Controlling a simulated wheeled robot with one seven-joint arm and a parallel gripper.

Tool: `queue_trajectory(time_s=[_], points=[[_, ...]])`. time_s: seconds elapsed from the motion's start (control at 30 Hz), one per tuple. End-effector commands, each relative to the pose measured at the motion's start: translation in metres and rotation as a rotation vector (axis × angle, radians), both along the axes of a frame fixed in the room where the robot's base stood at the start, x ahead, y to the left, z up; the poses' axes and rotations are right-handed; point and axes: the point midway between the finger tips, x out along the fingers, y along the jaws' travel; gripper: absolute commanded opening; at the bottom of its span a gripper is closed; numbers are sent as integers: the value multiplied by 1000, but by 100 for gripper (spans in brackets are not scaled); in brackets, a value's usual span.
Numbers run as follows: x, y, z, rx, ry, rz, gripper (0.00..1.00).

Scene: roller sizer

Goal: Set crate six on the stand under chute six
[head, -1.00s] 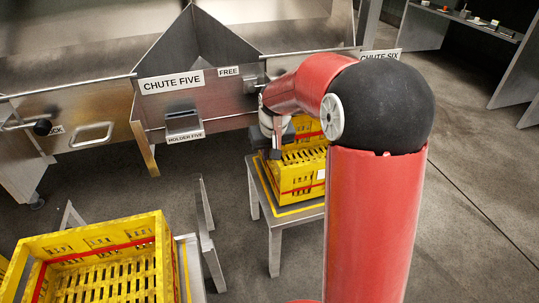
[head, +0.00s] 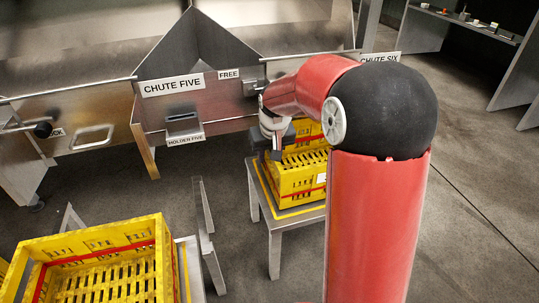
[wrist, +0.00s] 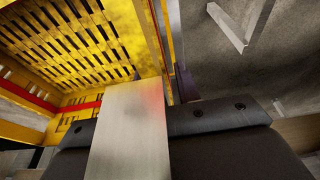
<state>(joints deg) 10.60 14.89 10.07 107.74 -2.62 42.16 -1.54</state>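A yellow slotted crate (head: 298,180) with a red stripe and a small white label sits on, or just over, a grey stand (head: 276,228) with a yellow border. My arm hides its right side; its label is unreadable, so I cannot confirm crate six. The chute six sign (head: 380,57) is behind my arm.
Another yellow crate (head: 158,240) stands at lower left, beside grey metal rails. Chute five (head: 170,84) and holder five (head: 185,126) are behind, with a "FREE" sign. Open floor lies to the right; a shelf (head: 465,20) with small items is at far right.

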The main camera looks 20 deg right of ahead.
Motion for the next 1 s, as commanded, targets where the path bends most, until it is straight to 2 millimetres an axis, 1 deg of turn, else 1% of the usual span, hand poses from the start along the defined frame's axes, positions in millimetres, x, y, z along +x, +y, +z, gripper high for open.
queue_trajectory(time_s=[0.03,0.2,0.4,0.5,0.67,0.77,0.83,0.87,0.9,0.97,1.0], points=[[-2,0,12,-1,-4,0,33],[-11,-1,48,-2,-6,-1,33],[-23,-1,85,-1,-4,-1,33],[-26,-1,97,-1,-3,0,33],[-33,0,109,-3,-7,0,33],[-53,3,120,-13,-23,-1,33],[-78,5,130,-22,-46,-4,33],[-91,7,134,-26,-56,-5,33],[-111,9,139,-31,-72,-8,33],[-142,11,144,-35,-97,-13,33],[-162,12,144,-35,-112,-17,33]])
